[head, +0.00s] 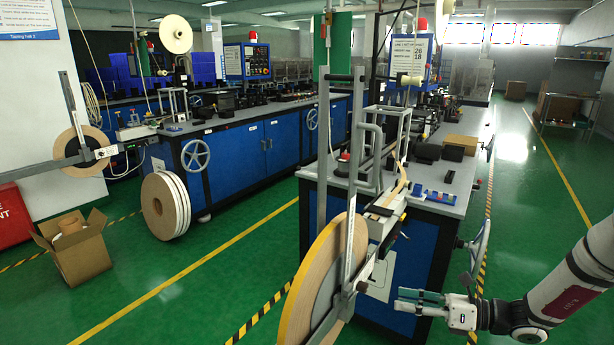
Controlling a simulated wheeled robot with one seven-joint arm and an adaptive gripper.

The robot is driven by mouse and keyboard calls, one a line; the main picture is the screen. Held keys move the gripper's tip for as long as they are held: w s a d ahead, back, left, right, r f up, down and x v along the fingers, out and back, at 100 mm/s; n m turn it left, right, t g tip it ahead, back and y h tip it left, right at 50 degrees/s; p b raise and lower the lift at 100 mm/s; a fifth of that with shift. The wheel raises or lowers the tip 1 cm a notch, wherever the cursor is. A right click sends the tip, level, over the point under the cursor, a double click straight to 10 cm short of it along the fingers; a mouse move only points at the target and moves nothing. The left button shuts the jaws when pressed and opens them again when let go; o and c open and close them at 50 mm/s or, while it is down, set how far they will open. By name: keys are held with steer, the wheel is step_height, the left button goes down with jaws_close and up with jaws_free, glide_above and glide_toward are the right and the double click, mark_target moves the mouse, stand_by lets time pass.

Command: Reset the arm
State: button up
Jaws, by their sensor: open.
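My arm (570,280) reaches in from the right edge of the head view. My gripper (408,300) is at its end, pointing left, open and with nothing seen between its fingers. It is in front of the blue end panel of the near machine bench, to the right of a large tape reel (318,268). The reel stands upright on a metal payoff frame (322,165). A gap shows between my gripper and the reel in the picture; the exact depth is hard to tell.
A handwheel (480,240) sits on the bench side just above my arm. The near bench (452,203) carries tools and small parts. Another reel (166,206) and a cardboard box (80,255) stand on the floor at left. The green aisle (535,190) at right is clear.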

steer(key=s+a+r+n+g+h+p, duration=0.25)
steer(key=s+a+r+n+g, duration=0.2)
steer(key=s+r+n, duration=0.35)
steer(key=s+a+r+n+g+h+p, duration=0.1)
steer(key=s+a+r+n+g+h, duration=0.35)
steer(key=s+r+n, duration=0.4)
steer(key=s+d+r+n+t+h+p, duration=0.3)
steer(key=s+r+n+t+h+p, duration=0.2)
steer(key=s+r+n, duration=0.7)
steer(key=s+r+t+h, duration=0.1)
steer(key=s+r+h, duration=0.1)
steer(key=s+r, duration=0.1)
steer(key=shift+s+r+h, duration=0.15)
steer(key=shift+s+h, duration=0.25)
steer(key=shift+s, duration=0.15)
